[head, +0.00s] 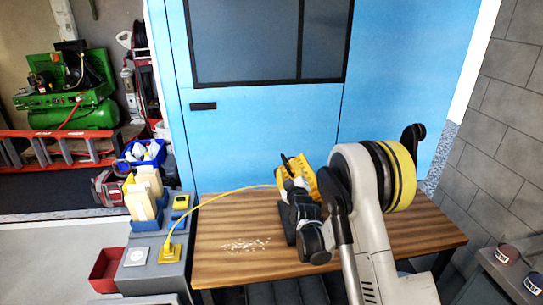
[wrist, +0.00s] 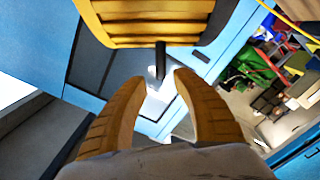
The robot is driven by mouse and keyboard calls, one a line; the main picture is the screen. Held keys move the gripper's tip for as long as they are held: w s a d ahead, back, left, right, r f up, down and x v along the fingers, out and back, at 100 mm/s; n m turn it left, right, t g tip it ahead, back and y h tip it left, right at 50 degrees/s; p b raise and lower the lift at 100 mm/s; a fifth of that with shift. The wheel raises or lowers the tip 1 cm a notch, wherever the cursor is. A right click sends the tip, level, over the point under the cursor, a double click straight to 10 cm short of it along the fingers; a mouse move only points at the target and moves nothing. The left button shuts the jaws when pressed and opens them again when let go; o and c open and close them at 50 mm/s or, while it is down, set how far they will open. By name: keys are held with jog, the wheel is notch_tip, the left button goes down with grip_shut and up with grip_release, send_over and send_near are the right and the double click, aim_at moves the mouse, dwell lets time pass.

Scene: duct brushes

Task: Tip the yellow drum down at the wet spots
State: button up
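The yellow drum (head: 310,179) is at the back of the wooden table in the head view, partly hidden behind my gripper (head: 293,184). In the wrist view the ribbed yellow body of the drum (wrist: 150,22) fills the top, with a black stem (wrist: 160,62) pointing down from it. My gripper also shows there (wrist: 160,78), its two tan fingers spread. The stem's end lies between the fingertips in the picture, with a gap on each side. I cannot tell its depth. Pale wet spots (head: 245,245) lie on the table's left part, left of the drum.
A yellow cable (head: 225,192) runs from a yellow box (head: 171,253) on the grey bench to the drum. A blue door (head: 235,140) stands behind the table (head: 225,215). A grey wall is at right.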

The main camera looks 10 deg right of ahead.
aim_at(282, 156)
jog(key=shift+w+f, duration=0.25)
jog(key=shift+w, duration=0.2)
jog(key=w+b, duration=0.3)
jog(key=w, duration=0.5)
jog(key=shift+w, duration=1.05)
grip_shut()
